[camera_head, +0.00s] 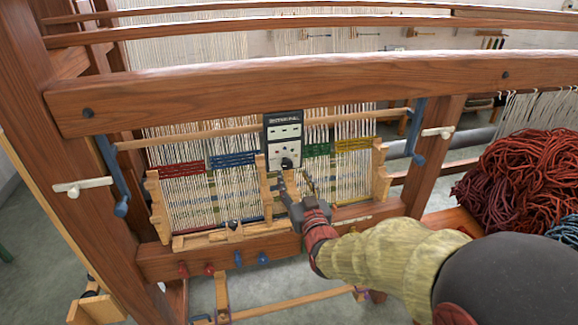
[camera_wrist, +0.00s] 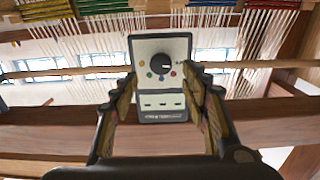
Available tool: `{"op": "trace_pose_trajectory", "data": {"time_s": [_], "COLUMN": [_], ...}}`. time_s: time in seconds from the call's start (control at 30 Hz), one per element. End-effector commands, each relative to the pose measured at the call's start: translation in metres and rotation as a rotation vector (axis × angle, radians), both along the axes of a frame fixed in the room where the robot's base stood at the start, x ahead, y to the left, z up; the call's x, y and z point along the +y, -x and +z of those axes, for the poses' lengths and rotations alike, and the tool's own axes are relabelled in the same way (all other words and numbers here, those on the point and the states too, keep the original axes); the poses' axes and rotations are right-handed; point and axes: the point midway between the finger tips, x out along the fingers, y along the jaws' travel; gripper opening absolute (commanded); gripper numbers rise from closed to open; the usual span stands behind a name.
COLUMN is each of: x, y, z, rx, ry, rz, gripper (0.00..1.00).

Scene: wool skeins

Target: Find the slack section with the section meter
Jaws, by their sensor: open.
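The section meter (camera_head: 284,139), a dark box with a pale face and a black knob, is upright at the middle of the loom's warp. Its face and knob also show in the wrist view (camera_wrist: 161,72), with small coloured dots around the knob. Four-coloured bands mark the warp sections: red (camera_head: 182,169), blue (camera_head: 233,160), green (camera_head: 316,150) and yellow (camera_head: 355,144). My gripper (camera_head: 291,186) is open just below the meter's knob. In the wrist view its fingers (camera_wrist: 163,90) stand on either side of the meter's face; whether they touch it I cannot tell.
A thick wooden beam (camera_head: 300,88) crosses above the warp. Wooden side frames and a lower beam (camera_head: 160,262) with coloured pegs surround it. Red wool skeins (camera_head: 525,172) lie at the right, near my arm.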

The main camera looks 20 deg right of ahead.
Motion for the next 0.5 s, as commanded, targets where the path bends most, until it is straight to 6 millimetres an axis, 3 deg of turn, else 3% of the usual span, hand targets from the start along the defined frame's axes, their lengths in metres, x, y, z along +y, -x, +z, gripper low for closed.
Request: {"op": "trace_pose_trajectory", "data": {"time_s": [0.3, 0.5], "x": [0.000, 0.000], "y": [-0.046, -0.061], "z": [-0.001, -0.001], "rx": [0.003, 0.002], "ry": [0.000, 0.000], "rz": [0.000, 0.000], "gripper": [0.46, 0.46]}}
